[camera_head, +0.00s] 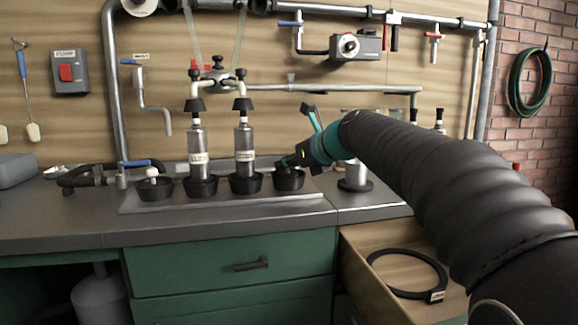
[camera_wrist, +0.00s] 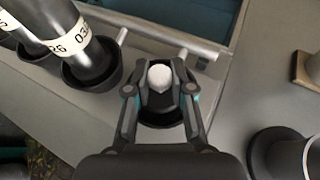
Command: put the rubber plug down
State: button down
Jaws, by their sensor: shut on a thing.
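My gripper (camera_wrist: 160,92) is shut on the pale, rounded rubber plug (camera_wrist: 160,77), whose top shows between the fingers in the wrist view. In the head view my gripper (camera_head: 287,163) is low over the rightmost black cup (camera_head: 289,181) of the row on the metal tray. The same cup (camera_wrist: 160,118) shows beneath the fingers in the wrist view. The plug's lower part is hidden, so I cannot tell whether it touches the cup. In the head view the plug is hidden by the gripper.
Labelled cylinders (camera_head: 197,150) (camera_head: 244,145) stand in the middle cups, left of my gripper. The left cup (camera_head: 154,187) holds a pale piece. A black-based metal cylinder (camera_head: 355,177) stands to the right. An open drawer (camera_head: 375,285) below holds a black ring (camera_head: 378,274).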

jog(key=shift+f, duration=0.15)
jog(key=c, duration=1)
grip_release()
jog(key=shift+s+d+r, duration=0.2)
jog(key=shift+d+r, duration=0.05)
jog(key=shift+r, duration=0.1)
jog(key=v, duration=1.1)
jog(key=shift+s, duration=0.15)
